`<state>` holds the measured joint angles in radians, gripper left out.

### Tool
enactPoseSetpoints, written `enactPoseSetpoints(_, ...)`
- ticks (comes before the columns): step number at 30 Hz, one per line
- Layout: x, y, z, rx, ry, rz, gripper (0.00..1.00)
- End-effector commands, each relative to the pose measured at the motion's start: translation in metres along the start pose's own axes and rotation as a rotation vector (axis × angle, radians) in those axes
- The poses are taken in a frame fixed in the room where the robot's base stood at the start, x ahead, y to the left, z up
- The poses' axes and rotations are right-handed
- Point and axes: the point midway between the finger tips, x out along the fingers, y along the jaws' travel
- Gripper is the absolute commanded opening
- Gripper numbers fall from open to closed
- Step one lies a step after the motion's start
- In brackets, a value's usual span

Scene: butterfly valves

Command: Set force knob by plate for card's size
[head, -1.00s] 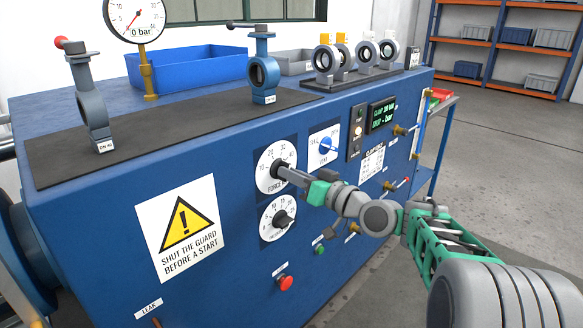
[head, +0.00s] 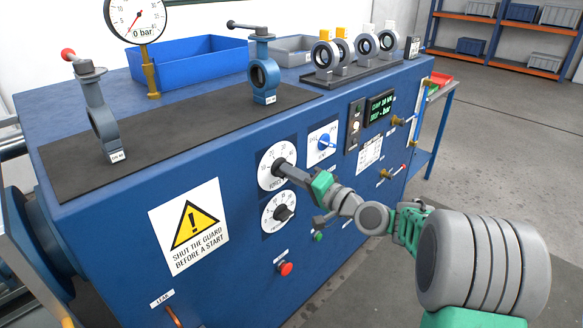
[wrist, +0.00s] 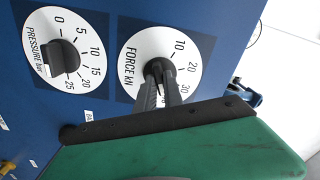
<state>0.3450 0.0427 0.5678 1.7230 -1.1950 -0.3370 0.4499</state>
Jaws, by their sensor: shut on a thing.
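The force knob (head: 283,163) is on the blue bench's front panel, on a white round dial marked FORCE kN (wrist: 140,58). My gripper (wrist: 162,80) is shut on the knob; its fingers hide much of it and its pointer. In the wrist view the marks 10, 20 and 30 show around the fingers. The lettered plate (head: 369,154) is on the front panel to the right, too small to read. The display (head: 381,110) seems to read a clamp of 30 kN. A valve (head: 100,120) with a DN 40 tag stands at left; another valve (head: 263,75) stands mid-bench.
The pressure knob (head: 283,212) is just below the force knob; it also shows in the wrist view (wrist: 62,58). A blue selector (head: 324,141) is close at the upper right. A red button (head: 285,268) and green button (head: 318,236) are lower. Floor at right is clear.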

Motion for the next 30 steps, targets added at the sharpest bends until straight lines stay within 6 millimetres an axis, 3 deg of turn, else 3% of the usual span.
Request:
enactPoseSetpoints(18,-0.0002,0.0002,-0.0012,0.046,0.003,0.000,0.00)
enactPoseSetpoints(19,-0.0002,0.0001,-0.0013,0.046,0.003,0.000,0.13)
enactPoseSetpoints(21,-0.0001,0.0001,-0.0011,0.046,0.003,0.000,0.19)
enactPoseSetpoints(26,0.0003,-0.0001,-0.0001,0.046,0.001,-0.001,0.32)
enactPoseSetpoints(30,0.0005,-0.0002,0.0003,0.045,0.000,-0.001,0.34)
